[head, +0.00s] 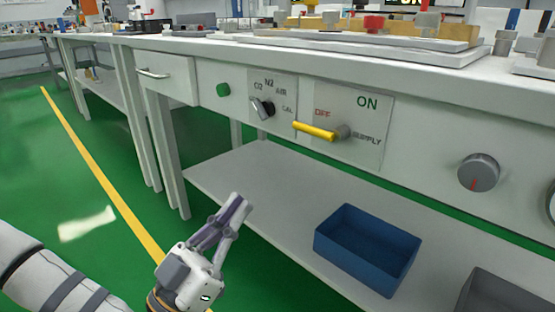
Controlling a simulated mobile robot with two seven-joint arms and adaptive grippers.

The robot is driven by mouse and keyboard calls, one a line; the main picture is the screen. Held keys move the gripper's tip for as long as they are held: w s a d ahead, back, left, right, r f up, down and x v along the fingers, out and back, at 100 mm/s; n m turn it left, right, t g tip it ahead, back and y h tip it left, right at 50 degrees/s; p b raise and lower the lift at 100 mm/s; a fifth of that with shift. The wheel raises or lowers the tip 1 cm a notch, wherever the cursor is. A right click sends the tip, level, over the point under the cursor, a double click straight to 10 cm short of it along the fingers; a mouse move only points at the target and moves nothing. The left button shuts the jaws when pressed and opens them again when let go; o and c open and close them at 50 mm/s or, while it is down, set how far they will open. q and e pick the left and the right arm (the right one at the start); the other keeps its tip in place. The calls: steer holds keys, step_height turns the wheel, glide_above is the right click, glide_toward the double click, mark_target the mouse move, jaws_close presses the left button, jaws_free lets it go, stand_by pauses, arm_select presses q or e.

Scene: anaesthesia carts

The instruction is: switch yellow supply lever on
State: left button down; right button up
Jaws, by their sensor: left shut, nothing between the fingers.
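The yellow supply lever (315,131) is on a grey panel (371,100) on the bench front. It lies roughly level and points left from its pivot, toward the OFF side. The word ON is printed above and right of the pivot, and SUPPLY beside it. My left gripper (241,203) is shut and empty, below and left of the lever and well apart from it. My right gripper is not in view.
A selector knob (262,108), a green button (223,90) and a round grey dial (479,173) are on the same front. A drawer (166,82) is at left. A blue bin (367,248) stands on the lower shelf (263,171). Green floor lies open at left.

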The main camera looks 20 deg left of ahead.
mark_target(300, 130)
arm_select(q)
steer(key=b+x, duration=0.1)
steer(key=x, duration=1.2)
steer(key=shift+w+d+b, duration=0.2)
steer(key=shift+w+b, duration=0.1)
steer(key=shift+r, duration=0.2)
